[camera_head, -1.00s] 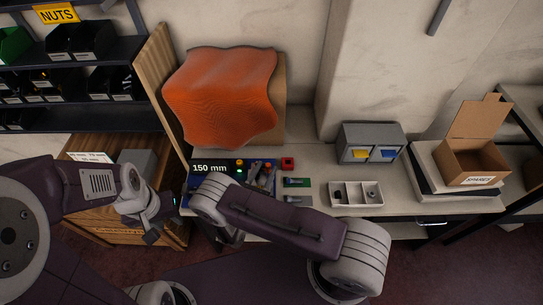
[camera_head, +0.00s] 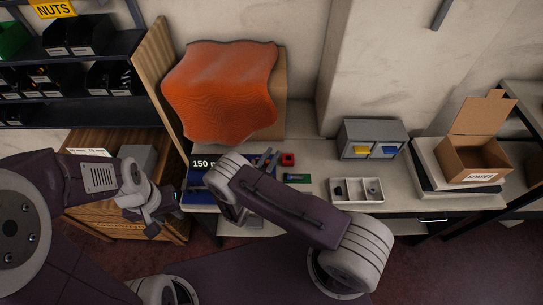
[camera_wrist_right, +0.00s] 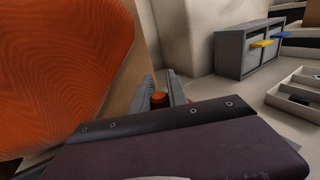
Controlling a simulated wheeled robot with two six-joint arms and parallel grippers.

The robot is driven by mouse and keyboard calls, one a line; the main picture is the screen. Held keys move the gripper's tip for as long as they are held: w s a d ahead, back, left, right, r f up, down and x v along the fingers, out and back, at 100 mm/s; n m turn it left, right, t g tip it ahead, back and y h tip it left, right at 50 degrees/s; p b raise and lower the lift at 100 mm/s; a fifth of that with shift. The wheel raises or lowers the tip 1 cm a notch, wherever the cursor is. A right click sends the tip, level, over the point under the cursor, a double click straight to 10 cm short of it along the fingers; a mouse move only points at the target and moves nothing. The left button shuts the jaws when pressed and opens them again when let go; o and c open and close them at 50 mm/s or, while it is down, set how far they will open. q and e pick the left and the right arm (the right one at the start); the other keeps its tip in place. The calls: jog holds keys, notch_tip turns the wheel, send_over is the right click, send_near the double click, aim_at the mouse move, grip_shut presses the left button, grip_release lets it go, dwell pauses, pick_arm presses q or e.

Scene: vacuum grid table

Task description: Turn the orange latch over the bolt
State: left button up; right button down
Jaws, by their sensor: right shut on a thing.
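My right gripper (camera_wrist_right: 163,92) is shut on a small round-topped orange piece, seemingly the orange latch (camera_wrist_right: 160,100), which shows between its two grey fingers in the right wrist view. The rest of that piece is hidden behind the gripper body. In the head view my right gripper (camera_head: 268,159) reaches over the bench, and my own arm covers much of the blue board there. I cannot make out the bolt. My left gripper (camera_head: 158,214) hangs at the bench's left end, away from the latch; its jaw opening is unclear.
A large orange rippled block (camera_head: 220,95) stands behind the board. A red block (camera_head: 287,159) and a green piece (camera_head: 297,178) lie right of my right gripper. A grey two-drawer cabinet (camera_head: 372,137), a white divided tray (camera_head: 345,199) and a cardboard box (camera_head: 474,157) stand farther right.

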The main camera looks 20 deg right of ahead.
jog(key=m+g+h+b, duration=0.2)
jog(key=b, duration=0.1)
jog(key=s+a+m+g+h+b, duration=0.1)
jog(key=shift+f+g+b, duration=0.3)
jog(key=shift+g+b, duration=0.1)
jog(key=shift+s+r+m+g+h, duration=0.25)
jog(key=shift+r+m+g+h, duration=0.15)
jog(key=shift+m+g, duration=0.15)
jog(key=c, duration=1.3)
grip_release()
jog(key=shift+a, duration=0.1)
